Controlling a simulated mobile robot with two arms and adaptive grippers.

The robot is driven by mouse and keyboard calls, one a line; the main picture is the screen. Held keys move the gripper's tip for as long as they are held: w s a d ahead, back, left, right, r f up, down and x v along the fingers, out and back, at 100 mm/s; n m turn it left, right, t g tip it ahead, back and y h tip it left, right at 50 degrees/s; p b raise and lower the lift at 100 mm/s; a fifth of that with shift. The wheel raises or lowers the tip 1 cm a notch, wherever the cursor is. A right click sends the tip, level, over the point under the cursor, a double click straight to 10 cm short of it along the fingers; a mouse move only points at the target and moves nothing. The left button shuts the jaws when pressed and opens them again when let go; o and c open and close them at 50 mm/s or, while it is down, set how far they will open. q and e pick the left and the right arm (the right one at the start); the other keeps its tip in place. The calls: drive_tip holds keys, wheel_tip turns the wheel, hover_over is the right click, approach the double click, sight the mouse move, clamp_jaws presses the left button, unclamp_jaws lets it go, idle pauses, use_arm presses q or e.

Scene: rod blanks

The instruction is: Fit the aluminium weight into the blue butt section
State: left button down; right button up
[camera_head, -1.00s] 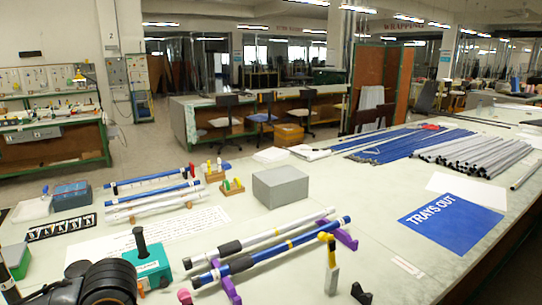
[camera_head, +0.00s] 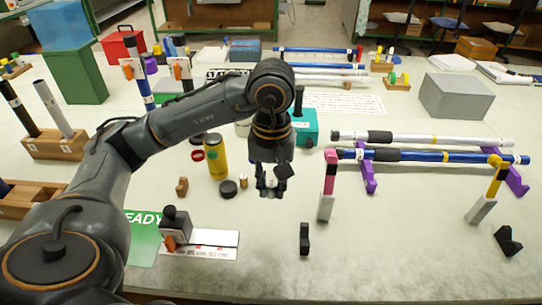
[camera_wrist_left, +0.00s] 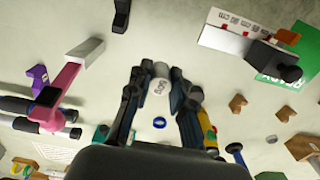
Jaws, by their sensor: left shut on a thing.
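My left gripper (camera_head: 270,190) points down above the table, left of the rod stands. In the left wrist view, its two dark fingers (camera_wrist_left: 160,80) are closed on a small pale cylinder marked with black writing, the aluminium weight (camera_wrist_left: 159,94). In the head view the fingers mostly hide the weight. The blue butt section (camera_head: 450,157) lies level on purple stands to the right, in front of a white rod (camera_head: 460,141). Its black-gripped end faces left, toward the gripper, and is well apart from the weight. My right gripper is not in view.
A pink-topped post (camera_head: 328,185) stands between the gripper and the blue section. Near the gripper are a yellow can (camera_head: 216,157), a black disc (camera_head: 228,189) and a teal box (camera_head: 305,127). A grey box (camera_head: 456,96) stands behind the rods. The front middle table is mostly clear.

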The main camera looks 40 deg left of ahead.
use_arm(q)
drive_tip(key=shift+n, duration=0.3)
drive_tip(key=w+a+f, duration=0.2)
drive_tip(key=w+f, duration=0.1)
drive_tip(key=w+a+f+p, duration=0.1)
drive_tip(key=w+a+f, duration=0.1)
drive_tip(key=w+a, duration=0.1)
drive_tip(key=w+a+f, duration=0.2)
drive_tip(key=w+f, duration=0.1)
drive_tip(key=w, duration=0.2)
drive_tip(key=shift+w+a+f+p, duration=0.1)
drive_tip(key=shift+a+f+p, duration=0.05)
drive_tip(key=shift+f+p, duration=0.15)
drive_tip(key=shift+w+a+f, duration=0.15)
drive_tip(key=shift+w+f, duration=0.1)
drive_tip(key=shift+f, duration=0.15)
wheel_tip(320, 180, down, 3)
drive_tip(key=shift+f+p, duration=0.1)
drive_tip(key=shift+p, duration=0.45)
drive_tip(key=shift+f+b, duration=0.25)
drive_tip(key=shift+b, duration=0.05)
drive_tip(key=c, duration=1.2)
unclamp_jaws()
